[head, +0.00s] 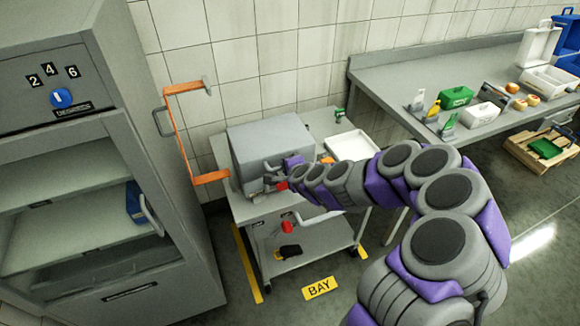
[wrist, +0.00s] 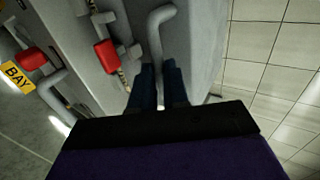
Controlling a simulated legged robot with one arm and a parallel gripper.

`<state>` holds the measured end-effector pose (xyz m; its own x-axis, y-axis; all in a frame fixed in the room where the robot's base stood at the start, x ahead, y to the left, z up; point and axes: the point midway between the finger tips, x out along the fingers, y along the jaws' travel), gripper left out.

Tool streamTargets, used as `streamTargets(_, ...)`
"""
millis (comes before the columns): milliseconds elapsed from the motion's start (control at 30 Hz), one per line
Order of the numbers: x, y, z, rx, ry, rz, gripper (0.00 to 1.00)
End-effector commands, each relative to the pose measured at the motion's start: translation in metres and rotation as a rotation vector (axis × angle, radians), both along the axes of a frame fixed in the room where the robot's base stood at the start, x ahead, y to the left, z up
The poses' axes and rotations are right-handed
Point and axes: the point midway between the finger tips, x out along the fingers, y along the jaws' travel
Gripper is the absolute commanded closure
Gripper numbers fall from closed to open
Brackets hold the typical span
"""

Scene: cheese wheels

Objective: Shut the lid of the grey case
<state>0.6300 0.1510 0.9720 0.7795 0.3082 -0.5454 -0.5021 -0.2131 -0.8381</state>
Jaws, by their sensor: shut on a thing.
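The grey case (head: 268,138) sits on the top shelf of the grey cart. Its top looks down over the body, but my arm hides part of the front, so I cannot tell whether a gap is left. My gripper (head: 270,168) is at the front of the case. In the wrist view my gripper's dark blue fingers (wrist: 159,82) are close together around the lower end of a bent grey handle (wrist: 156,35) on a grey face. A red catch (wrist: 107,55) shows left of the fingers.
A grey cabinet (head: 165,200) and orange frame (head: 185,130) stand at left. A cluttered bench (head: 400,90) is at right.

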Motion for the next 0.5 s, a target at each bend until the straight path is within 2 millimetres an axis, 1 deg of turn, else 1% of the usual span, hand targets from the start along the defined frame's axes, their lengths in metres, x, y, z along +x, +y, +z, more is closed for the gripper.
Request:
streamTargets(33,-0.005,0.002,-0.015,0.005,0.025,0.008,1.00)
streamTargets(100,-0.006,0.002,-0.020,0.006,0.028,0.008,1.00)
streamTargets(300,-0.003,0.003,-0.028,0.007,0.038,0.008,1.00)
streamTargets(500,-0.003,0.004,-0.029,0.005,0.036,0.007,1.00)
